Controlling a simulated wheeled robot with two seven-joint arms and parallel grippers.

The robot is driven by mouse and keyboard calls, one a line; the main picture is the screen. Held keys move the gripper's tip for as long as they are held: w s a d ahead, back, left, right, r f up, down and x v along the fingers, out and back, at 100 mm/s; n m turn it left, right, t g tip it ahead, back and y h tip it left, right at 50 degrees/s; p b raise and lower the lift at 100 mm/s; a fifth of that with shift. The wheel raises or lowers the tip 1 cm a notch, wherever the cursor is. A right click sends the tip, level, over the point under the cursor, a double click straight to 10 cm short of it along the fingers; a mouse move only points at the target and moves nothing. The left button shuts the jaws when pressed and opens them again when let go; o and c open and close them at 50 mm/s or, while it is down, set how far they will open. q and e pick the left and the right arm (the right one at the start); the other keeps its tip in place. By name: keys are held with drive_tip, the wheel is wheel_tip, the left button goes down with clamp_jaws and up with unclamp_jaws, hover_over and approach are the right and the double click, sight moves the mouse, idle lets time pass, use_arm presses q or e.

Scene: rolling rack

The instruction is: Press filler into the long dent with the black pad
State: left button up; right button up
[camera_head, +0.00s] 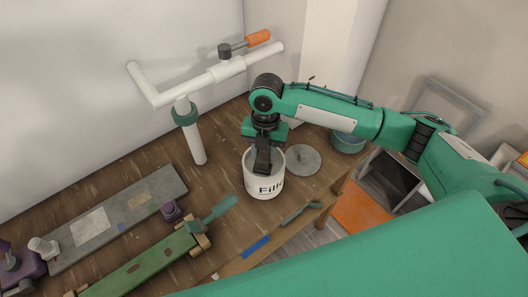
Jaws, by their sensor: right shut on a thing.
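My right gripper (264,142) is shut on a black pad (262,160) and points down over a white tub (264,188) with partly hidden lettering that begins "Fill". The pad's lower end is at or inside the tub's mouth; I cannot tell whether it touches the filler, which is hidden. A green bar (140,268) with dark oval marks and a long grey board (118,220) with lighter patches lie on the bench at lower left. I cannot make out which mark is the long dent. My left gripper is not in view.
A round grey lid (303,159) lies right of the tub on the wooden bench (215,172). A teal spatula (215,210) and a blue strip (255,247) lie nearer. A white T-shaped stand (192,135) rises behind. Purple clamps (20,268) sit at far left.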

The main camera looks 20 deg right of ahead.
sight(263, 154)
drive_tip(key=shift+f, duration=0.4)
drive_tip(key=shift+s+f, duration=0.1)
drive_tip(key=shift+f, duration=0.1)
idle(2.0)
wheel_tip(263, 154, up, 7)
drive_tip(key=p, duration=0.7)
drive_tip(key=shift+r+p, duration=0.2)
drive_tip(key=shift+p, duration=0.1)
drive_tip(key=shift+f, duration=0.1)
idle(0.5)
